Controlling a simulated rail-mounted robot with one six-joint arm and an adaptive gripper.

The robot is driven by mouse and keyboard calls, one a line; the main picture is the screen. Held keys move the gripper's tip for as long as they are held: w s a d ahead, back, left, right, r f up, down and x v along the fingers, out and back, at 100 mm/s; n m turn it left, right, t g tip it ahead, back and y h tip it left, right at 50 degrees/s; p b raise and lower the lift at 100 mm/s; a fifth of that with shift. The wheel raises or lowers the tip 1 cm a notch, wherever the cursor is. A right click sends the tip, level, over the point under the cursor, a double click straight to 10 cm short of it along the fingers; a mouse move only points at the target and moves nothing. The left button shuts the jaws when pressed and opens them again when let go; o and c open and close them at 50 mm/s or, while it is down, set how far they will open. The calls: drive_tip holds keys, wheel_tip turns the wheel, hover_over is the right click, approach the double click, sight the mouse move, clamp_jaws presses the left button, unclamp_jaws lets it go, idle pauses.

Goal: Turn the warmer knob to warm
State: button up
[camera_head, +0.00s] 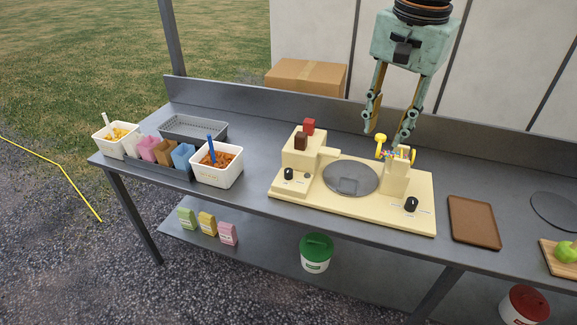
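A cream machine (330,213) stands on the grey metal counter with a round grey plate (350,178) in its middle. It has a black knob (411,205) at the front right and another black knob (288,174) at the front left. I cannot tell which one is the warmer knob, and their markings are too small to read. My gripper (386,136) hangs above the back right of the machine, pointing down. Its two fingers are apart with nothing clearly held between them. It is behind and above the right knob, not touching it.
A yellow-handled part (381,139) and colourful sweets top the machine's right post, close to my fingertips. Dark red and brown blocks (301,141) stand on its left. A brown tray (474,220) lies at right. White tubs (217,174) and paper bags stand at left.

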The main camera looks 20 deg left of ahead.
drive_tip(key=w+a+f+m+g+p, duration=0.15)
drive_tip(key=w+a+f+p, duration=0.35)
drive_tip(key=w+a, duration=0.6)
drive_tip(key=m+p, duration=0.2)
drive_tip(key=p, duration=0.1)
hover_over(289, 170)
wheel_tip(289, 170, down, 11)
drive_tip(key=shift+a+f+h, duration=0.1)
drive_tip(key=shift+a+h, duration=0.05)
drive_tip(key=shift+h, duration=0.15)
drive_tip(key=shift+f, duration=0.15)
drive_tip(key=shift+f, duration=6.7)
drive_tip(key=c, duration=0.9)
